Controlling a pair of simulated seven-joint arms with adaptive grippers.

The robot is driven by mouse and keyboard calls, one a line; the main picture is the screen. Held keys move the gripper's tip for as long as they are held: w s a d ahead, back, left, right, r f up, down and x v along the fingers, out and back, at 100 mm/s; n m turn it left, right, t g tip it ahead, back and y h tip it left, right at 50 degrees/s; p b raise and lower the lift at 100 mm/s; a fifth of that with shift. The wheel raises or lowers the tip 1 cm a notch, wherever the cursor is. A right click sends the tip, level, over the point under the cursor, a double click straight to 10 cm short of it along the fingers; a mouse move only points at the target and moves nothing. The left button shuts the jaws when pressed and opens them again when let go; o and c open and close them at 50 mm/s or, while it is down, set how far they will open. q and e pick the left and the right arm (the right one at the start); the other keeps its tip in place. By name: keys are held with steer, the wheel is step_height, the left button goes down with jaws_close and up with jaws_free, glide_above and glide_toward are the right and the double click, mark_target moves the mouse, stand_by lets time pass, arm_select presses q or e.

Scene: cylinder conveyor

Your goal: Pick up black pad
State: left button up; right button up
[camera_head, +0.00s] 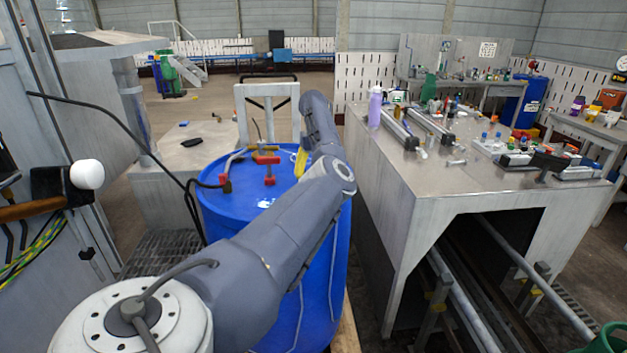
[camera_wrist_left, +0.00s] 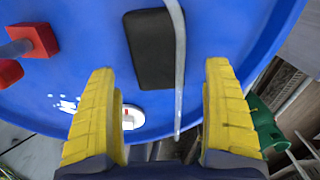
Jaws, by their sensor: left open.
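The black pad (camera_wrist_left: 150,50) lies flat on the blue barrel top (camera_wrist_left: 85,30) in the left wrist view. A thin pale strip (camera_wrist_left: 179,60) crosses over its right side. My left gripper (camera_wrist_left: 159,72) is open, with its yellow fingers spread to either side of the pad's near end. Nothing is between the fingertips in their grip. In the head view, the yellow fingers of my left gripper (camera_head: 301,162) show at the barrel's far right side. The pad cannot be made out on the barrel there; my arm covers part of the top. My right gripper is in neither view.
Red valve-like fittings (camera_head: 268,161) stand on the barrel (camera_head: 220,200), and one shows in the wrist view (camera_wrist_left: 38,40). A grey workbench (camera_head: 375,165) with a purple bottle (camera_head: 375,108) and several parts stands close on the right. A dark cable hangs at the left.

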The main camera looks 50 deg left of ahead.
arm_select(q)
steer(key=shift+f, duration=1.5)
steer(key=shift+o, duration=0.2)
steer(key=c, duration=1.1)
